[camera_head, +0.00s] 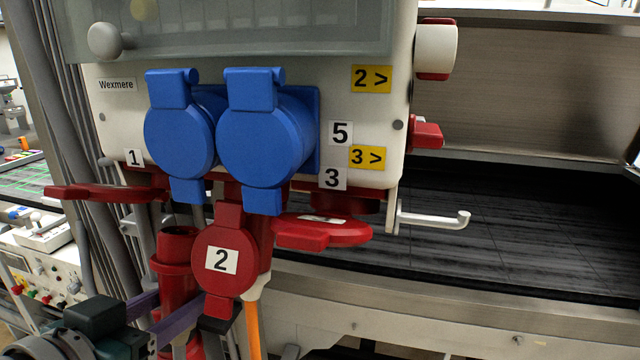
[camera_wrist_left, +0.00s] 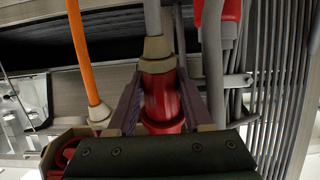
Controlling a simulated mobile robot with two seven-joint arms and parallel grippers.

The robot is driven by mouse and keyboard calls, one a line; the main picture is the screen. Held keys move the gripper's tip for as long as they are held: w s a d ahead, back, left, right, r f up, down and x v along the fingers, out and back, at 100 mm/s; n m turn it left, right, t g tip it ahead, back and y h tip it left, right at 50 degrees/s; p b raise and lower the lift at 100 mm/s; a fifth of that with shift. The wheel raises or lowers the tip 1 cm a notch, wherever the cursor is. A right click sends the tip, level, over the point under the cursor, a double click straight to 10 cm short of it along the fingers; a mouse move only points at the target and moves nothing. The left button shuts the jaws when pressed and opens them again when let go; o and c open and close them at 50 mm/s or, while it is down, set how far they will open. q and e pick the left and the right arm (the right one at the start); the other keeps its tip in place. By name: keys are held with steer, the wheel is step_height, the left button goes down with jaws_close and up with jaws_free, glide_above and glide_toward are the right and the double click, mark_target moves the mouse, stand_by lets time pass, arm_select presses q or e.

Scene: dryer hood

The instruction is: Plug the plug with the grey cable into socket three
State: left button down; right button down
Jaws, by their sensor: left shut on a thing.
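My left gripper (camera_head: 172,318) is shut on a red plug (camera_head: 180,262) with a grey cable. The plug stands upright, open end up, below the box and left of the lid marked 2. In the left wrist view the plug (camera_wrist_left: 161,98) sits between the two fingers (camera_wrist_left: 160,105), its grey cable (camera_wrist_left: 153,18) leading away from its beige collar. A white label 3 (camera_head: 333,179) is at the box's lower right edge. Below it, a red socket (camera_head: 330,201) is partly hidden by a red lid (camera_head: 325,232) that sticks out nearly level. My right gripper is not in view.
The lid marked 2 (camera_head: 224,260) hangs beside a plug with an orange cable (camera_head: 253,328). Two blue covered sockets (camera_head: 262,135) jut from the box front. A red lid (camera_head: 105,192) sticks out left near label 1. A metal hook (camera_head: 435,219) projects at the right.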

arm_select(q)
steer(key=s+a+p, duration=0.2)
steer(key=s, duration=0.4)
steer(key=shift+a, duration=0.15)
